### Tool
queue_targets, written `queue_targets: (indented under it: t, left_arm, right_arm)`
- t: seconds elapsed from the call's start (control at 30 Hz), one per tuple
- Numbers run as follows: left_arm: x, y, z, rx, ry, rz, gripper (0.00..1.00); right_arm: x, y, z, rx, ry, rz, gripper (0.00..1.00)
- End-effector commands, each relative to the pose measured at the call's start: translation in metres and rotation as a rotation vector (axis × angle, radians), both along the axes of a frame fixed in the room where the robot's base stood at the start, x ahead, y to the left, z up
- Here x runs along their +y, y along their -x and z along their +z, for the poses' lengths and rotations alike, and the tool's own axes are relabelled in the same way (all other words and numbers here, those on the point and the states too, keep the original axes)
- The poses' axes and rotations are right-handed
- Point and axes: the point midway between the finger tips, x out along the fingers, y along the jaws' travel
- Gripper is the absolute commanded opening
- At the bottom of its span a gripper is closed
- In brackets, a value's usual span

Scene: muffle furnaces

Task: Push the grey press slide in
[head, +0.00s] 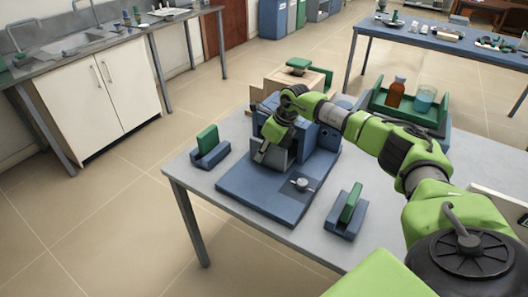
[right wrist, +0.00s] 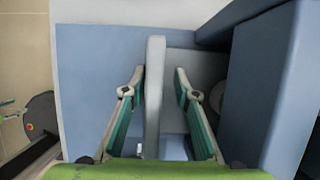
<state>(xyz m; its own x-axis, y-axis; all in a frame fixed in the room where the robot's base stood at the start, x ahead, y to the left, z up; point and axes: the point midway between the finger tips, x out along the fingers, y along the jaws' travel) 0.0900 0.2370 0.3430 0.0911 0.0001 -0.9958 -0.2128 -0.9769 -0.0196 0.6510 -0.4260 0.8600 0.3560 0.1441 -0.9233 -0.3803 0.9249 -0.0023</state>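The blue press (head: 322,150) stands on its flat blue base plate (head: 243,190) on the grey table. The grey press slide (head: 276,158) sits at the front of the press. In the right wrist view its upright grey plate (right wrist: 154,90) stands between my fingers. My right gripper (head: 262,152) is over the slide, pointing down. In the right wrist view the gripper (right wrist: 160,72) is open, with one finger on each side of the plate. The left finger is close to the plate; I cannot tell if it touches. A wider gap shows on the right. My left gripper is not in view.
A small round metal piece (head: 302,184) lies on the base plate. Blue holders with green blocks stand left (head: 210,148) and right (head: 346,212) of the press. Behind are a wooden box (head: 283,82) and a green tray (head: 425,117) with a brown bottle (head: 395,93) and a beaker (head: 425,98).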

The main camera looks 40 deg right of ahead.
Motion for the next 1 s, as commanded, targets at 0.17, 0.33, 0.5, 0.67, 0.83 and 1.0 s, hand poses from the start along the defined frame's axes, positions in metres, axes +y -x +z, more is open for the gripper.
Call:
queue_targets:
  t: [0.17,0.33,0.5,0.67,0.83,1.0]
  left_arm:
    - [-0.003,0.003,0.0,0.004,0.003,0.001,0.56]
    - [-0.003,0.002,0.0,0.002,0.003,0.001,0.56]
    - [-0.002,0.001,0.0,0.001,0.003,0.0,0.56]
    - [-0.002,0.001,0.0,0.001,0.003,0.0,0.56]
    - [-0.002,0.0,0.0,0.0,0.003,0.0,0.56]
    - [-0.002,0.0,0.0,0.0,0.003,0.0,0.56]
  right_arm:
    - [-0.001,0.002,0.006,-0.001,-0.001,0.0,0.28]
    - [-0.006,0.012,0.033,-0.002,0.0,0.001,0.28]
    - [-0.012,0.025,0.068,-0.002,0.0,0.001,0.28]
    - [-0.016,0.035,0.093,-0.002,0.0,-0.001,0.28]
    - [-0.018,0.041,0.107,0.0,0.0,-0.001,0.28]
    - [-0.019,0.043,0.11,0.001,0.0,-0.001,0.28]
